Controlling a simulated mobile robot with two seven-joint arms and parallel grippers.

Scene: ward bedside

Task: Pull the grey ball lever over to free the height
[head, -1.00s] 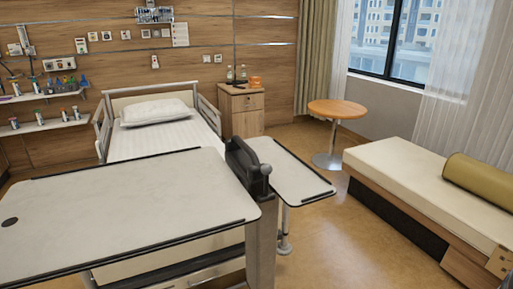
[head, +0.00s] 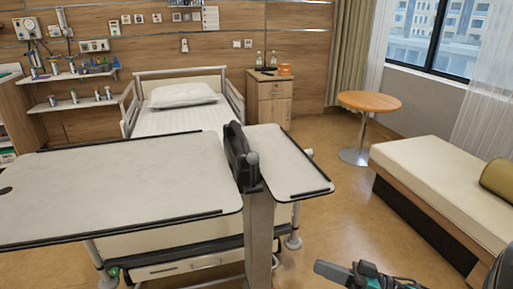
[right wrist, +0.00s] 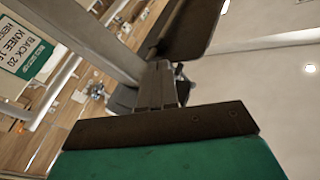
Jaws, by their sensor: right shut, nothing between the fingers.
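The grey ball lever (head: 252,159) stands at the right side of the black housing (head: 237,150), on top of the grey column (head: 259,225) of the overbed table. The ball sits at the upper end and looks roughly upright. My right gripper (head: 326,269) is at the bottom right of the head view, low and to the right of the column, clear of the lever. It is shut and empty. Its closed fingers also show in the right wrist view (right wrist: 158,85). I cannot make out the ball lever in that view. My left gripper is out of view.
The large tabletop (head: 120,185) lies left of the column and a smaller top (head: 288,165) lies right of it. The bed (head: 180,118) is behind. A couch (head: 440,185) and a round table (head: 369,101) stand at right. Floor is open between them.

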